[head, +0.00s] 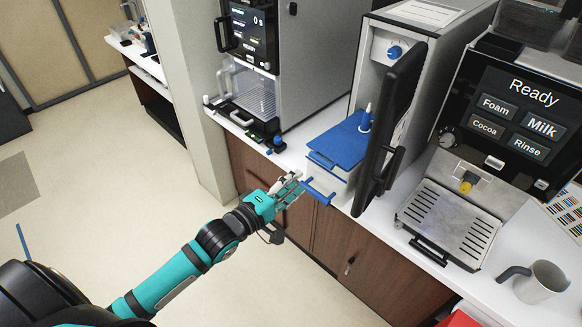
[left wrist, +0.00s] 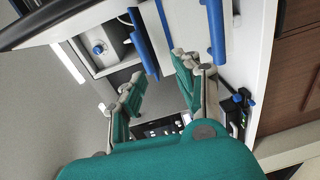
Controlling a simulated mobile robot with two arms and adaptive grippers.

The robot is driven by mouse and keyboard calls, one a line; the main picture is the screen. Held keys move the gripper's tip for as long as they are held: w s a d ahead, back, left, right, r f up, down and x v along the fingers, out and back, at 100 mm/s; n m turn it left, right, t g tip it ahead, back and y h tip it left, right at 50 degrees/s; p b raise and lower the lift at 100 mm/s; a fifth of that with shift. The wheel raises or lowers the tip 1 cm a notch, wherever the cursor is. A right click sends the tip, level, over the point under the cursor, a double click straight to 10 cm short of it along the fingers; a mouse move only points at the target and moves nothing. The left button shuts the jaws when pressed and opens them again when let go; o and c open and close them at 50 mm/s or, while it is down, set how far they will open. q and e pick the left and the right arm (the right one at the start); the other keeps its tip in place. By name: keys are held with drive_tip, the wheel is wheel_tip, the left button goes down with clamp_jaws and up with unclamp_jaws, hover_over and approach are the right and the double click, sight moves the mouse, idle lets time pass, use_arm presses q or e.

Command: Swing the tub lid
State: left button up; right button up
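The tub (head: 328,178) is a white box standing out at the front of a grey cabinet. Its blue lid (head: 340,138) lies over the top, and a blue bar handle (head: 318,191) sticks out at its front. My left gripper (head: 296,184) is just left of that handle, its fingers apart with nothing clearly between them. In the left wrist view, the open fingers (left wrist: 158,66) point toward blue edges of the tub; one blue strip (left wrist: 144,40) lies just ahead of the gap. I cannot tell whether they touch. My right gripper is out of view.
The cabinet's black door (head: 391,125) stands open close to the tub's right side. A coffee machine (head: 520,110) and a grey mug (head: 540,281) are farther right. Another machine (head: 250,60) stands left. The floor (head: 100,200) is clear at left.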

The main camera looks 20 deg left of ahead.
sight(319, 162)
use_arm(q)
drive_tip(key=w+d+b, duration=0.1)
drive_tip(key=w, duration=0.1)
drive_tip(key=w+d+r+b, duration=0.1)
drive_tip(key=w, duration=0.2)
drive_tip(key=w+d+b, duration=0.1)
drive_tip(key=w, duration=0.1)
drive_tip(key=shift+w+d+r+b, duration=0.15)
drive_tip(key=shift+d+r+b, duration=0.1)
drive_tip(key=shift+r+b, duration=0.05)
drive_tip(key=shift+w+d+r, duration=0.1)
drive_tip(key=shift+c, duration=0.6)
drive_tip(key=c, duration=0.5)
clamp_jaws()
